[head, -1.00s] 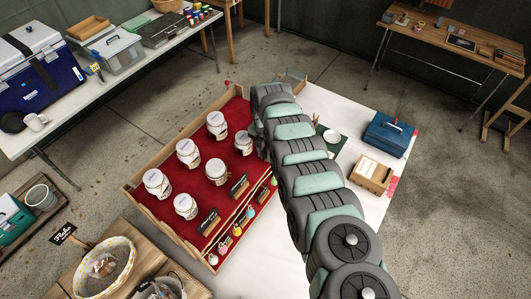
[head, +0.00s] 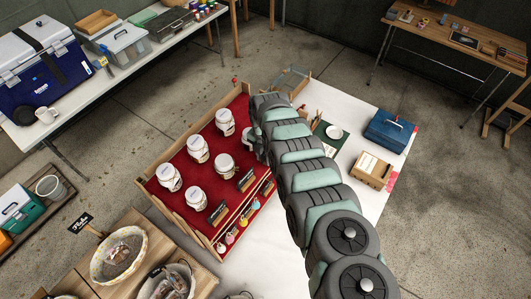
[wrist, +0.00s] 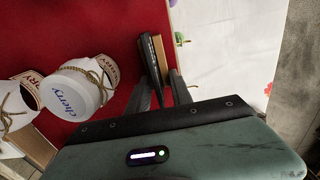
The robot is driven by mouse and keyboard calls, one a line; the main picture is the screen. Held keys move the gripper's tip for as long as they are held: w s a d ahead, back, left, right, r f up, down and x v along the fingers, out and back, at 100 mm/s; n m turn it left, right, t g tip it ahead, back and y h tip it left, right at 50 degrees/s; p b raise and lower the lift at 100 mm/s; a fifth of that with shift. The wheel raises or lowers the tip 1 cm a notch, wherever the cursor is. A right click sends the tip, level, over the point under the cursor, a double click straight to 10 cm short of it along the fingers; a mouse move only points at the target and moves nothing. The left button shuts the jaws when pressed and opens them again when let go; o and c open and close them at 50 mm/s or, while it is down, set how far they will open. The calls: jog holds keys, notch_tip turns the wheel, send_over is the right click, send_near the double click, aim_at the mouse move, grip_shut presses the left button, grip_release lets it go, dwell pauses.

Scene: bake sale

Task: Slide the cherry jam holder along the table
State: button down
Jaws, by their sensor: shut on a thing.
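The cherry jam holder, a small dark sign on a wooden block (wrist: 157,50), stands on the red cloth in the wrist view. My gripper (wrist: 160,88) is shut on it, with one finger on each side. Its lower end is hidden between the fingers. A jar with a white lid reading "cherry" (wrist: 70,95) stands just left of the gripper, apart from it. In the head view my arm hides the holder and most of the gripper.
Several white-lidded jars (head: 197,150) stand on the red tray (head: 205,129). Two similar sign holders, one near the middle (head: 246,181) and one lower (head: 218,213), line its front. The white table (head: 345,110) carries a blue toolbox (head: 390,131) and a wooden box (head: 371,168).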

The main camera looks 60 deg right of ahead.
jog(key=c, duration=1.1)
grip_release()
jog(key=shift+o, duration=0.2)
jog(key=shift+r, duration=0.15)
jog(key=shift+w+d+r, duration=0.1)
jog(key=shift+r, duration=0.55)
jog(key=shift+r+b, duration=0.8)
jog(key=shift+r, duration=3.85)
